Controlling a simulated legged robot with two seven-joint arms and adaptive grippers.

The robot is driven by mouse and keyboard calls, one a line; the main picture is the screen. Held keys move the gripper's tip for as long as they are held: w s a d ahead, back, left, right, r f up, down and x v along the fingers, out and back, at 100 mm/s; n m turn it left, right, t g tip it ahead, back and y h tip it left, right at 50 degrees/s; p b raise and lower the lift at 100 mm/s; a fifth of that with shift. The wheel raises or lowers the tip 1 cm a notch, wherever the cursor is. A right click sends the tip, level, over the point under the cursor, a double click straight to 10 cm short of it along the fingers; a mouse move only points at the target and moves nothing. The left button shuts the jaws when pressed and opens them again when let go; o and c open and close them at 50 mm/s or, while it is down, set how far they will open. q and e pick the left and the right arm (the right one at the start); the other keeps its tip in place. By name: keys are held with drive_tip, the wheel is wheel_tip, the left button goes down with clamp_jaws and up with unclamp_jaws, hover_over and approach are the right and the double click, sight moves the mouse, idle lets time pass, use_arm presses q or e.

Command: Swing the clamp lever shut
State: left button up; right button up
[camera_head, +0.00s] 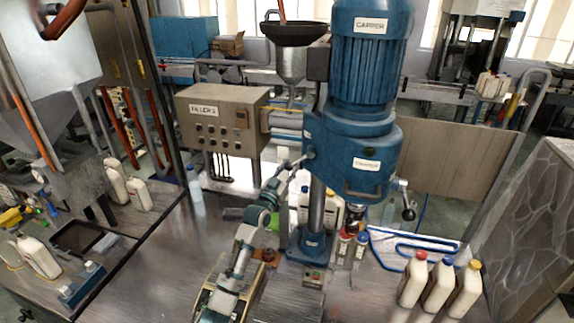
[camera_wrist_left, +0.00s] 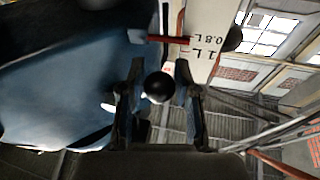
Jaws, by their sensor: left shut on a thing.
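A blue capper machine (camera_head: 362,150) stands on the steel bench in the head view. My left gripper (camera_head: 305,157) is at the left side of the capper head, and its fingers are too small there to make out. In the left wrist view, a round black knob (camera_wrist_left: 158,87) sits between the two dark fingers of my left gripper (camera_wrist_left: 160,75), which is shut on it. The knob looks like the end of the clamp lever; the lever's arm is hidden. Another lever with a black ball (camera_head: 408,214) hangs at the capper's right side. My right gripper is not in view.
Beside the fingers in the wrist view are a large blue body (camera_wrist_left: 60,85) and a white surface marked 1L and 0.8L (camera_wrist_left: 208,35). Several white bottles (camera_head: 438,287) stand at the bench's right. A filler control box (camera_head: 222,118) is left of the capper.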

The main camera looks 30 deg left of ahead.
use_arm(q)
drive_tip(key=shift+w+d+f+n+y, duration=0.1)
drive_tip(key=shift+d+f+n+y, duration=0.2)
drive_tip(key=shift+f+n, duration=0.2)
drive_tip(key=shift+d+n, duration=0.25)
drive_tip(key=shift+n, duration=0.15)
drive_tip(key=shift+w+d+f+n+y+p, duration=0.15)
drive_tip(key=shift+d+n+y+p, duration=0.15)
drive_tip(key=shift+n, duration=0.3)
drive_tip(key=shift+w+d+f+n+y+p, duration=0.15)
drive_tip(key=shift+d+n+y, duration=0.2)
drive_tip(key=shift+n, duration=0.25)
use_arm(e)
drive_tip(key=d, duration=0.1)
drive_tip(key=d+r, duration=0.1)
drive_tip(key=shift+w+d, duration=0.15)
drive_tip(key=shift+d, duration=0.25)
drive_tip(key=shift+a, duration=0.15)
